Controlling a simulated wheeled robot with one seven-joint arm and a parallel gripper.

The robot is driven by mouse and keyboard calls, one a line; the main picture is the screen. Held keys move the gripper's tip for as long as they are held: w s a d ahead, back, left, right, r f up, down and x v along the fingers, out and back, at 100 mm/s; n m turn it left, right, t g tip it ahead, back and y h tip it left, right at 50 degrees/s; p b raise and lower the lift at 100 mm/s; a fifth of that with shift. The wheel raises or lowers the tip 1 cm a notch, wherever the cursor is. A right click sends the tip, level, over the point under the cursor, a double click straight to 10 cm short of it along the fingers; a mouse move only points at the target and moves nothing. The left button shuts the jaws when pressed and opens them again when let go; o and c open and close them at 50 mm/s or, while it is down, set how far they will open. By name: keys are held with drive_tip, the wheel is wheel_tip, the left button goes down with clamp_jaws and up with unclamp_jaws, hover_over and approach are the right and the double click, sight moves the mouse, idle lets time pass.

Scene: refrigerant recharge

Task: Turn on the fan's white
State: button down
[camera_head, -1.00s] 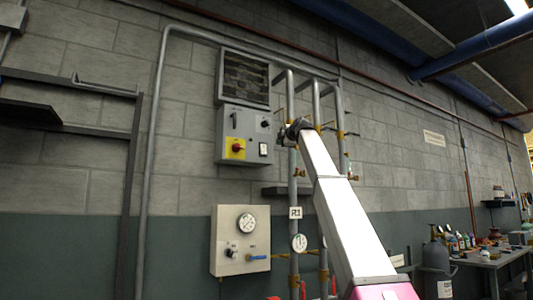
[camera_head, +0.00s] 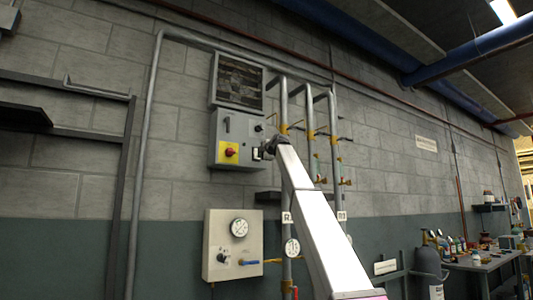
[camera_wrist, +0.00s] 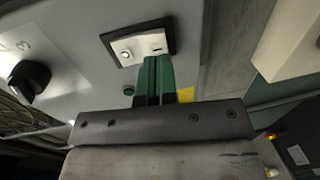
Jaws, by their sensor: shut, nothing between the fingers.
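The white switch (camera_wrist: 140,42) sits in a black frame on a grey control box (camera_head: 225,125). It also shows in the head view (camera_head: 257,154), partly covered by my arm's end. The fan (camera_head: 238,80) is behind a dark grille directly above the box. My gripper (camera_wrist: 155,60) is shut and empty, with green fingers pointing at the switch. In the wrist view its fingertips overlap the edge of the switch's frame; I cannot tell whether they touch it. In the head view my gripper (camera_head: 267,149) is at the box's right side.
The box also carries a red knob on a yellow plate (camera_head: 229,144) and a black knob (camera_wrist: 28,82). Below is a pale gauge panel (camera_head: 225,270). Vertical pipes (camera_head: 310,120) with valves stand close to the right. A workbench (camera_head: 490,262) is at the far right.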

drive_tip(key=shift+x, duration=1)
drive_tip(key=shift+w+a, duration=0.1)
drive_tip(key=shift+w, duration=0.05)
drive_tip(key=shift+f, duration=0.1)
